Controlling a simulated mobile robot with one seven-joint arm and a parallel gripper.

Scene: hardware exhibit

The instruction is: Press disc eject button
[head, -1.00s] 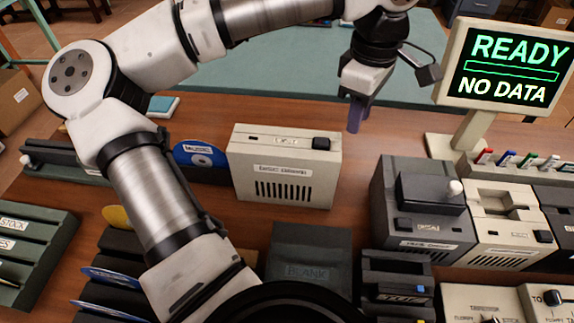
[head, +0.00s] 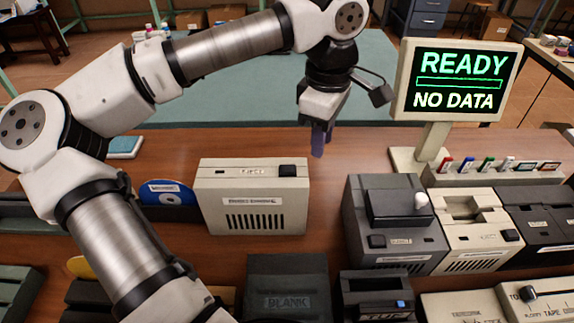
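The disc drive (head: 251,212) is a beige box with a vented front, standing on the wooden counter at the middle left. A black button (head: 287,171) sits on its top at the right, beside a small label (head: 251,171) that seems to read "EJECT". My gripper (head: 318,143) points down with dark bluish fingers, behind and to the right of the button in the picture, apart from it. I see the fingers as one narrow shape, so their opening is unclear. Nothing shows held in them.
A blue disc (head: 168,193) stands left of the drive. A monitor (head: 458,80) reads "READY, NO DATA". A dark grey device (head: 395,225) with a white knob and a beige device (head: 470,225) stand at the right. Bare counter lies between the drive and the dark device.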

